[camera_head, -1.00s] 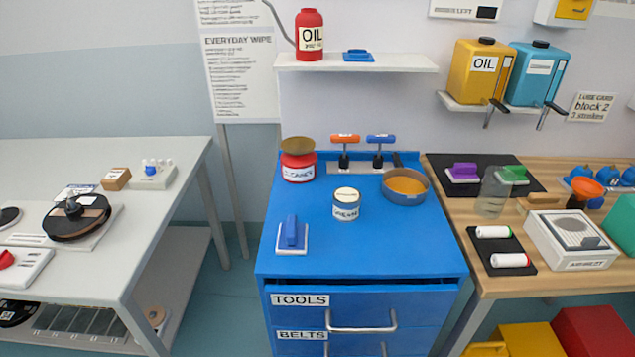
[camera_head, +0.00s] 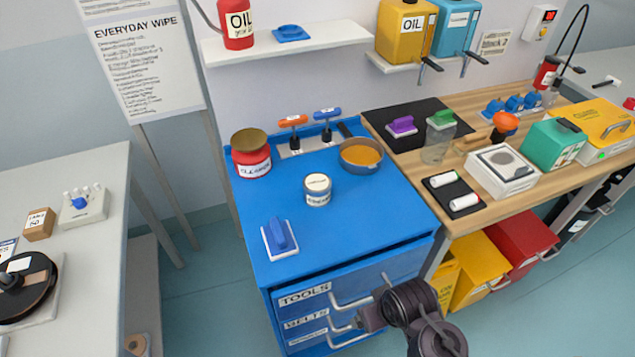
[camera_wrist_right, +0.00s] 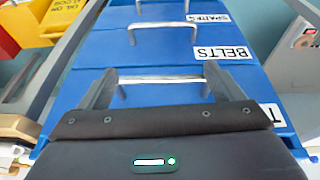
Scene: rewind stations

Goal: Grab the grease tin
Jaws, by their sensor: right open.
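The grease tin (camera_head: 318,191) is a small, short round tin with a pale lid and a dark band bearing a label. It stands upright near the middle of the blue cabinet's top (camera_head: 350,226). My right gripper (camera_head: 362,318) is low in front of the cabinet's drawers, below and in front of the tin. In the right wrist view my right gripper (camera_wrist_right: 156,84) is open, its two fingers apart, with drawer fronts and a drawer handle beyond them. The tin is not in that view. My left gripper is not in view.
Near the tin are a red cleaner tin (camera_head: 251,155), a pan of orange contents (camera_head: 361,154) and a blue-handled block (camera_head: 280,238). Drawer handles (camera_head: 352,301) stick out in front. A wooden bench (camera_head: 470,215) adjoins on the right.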

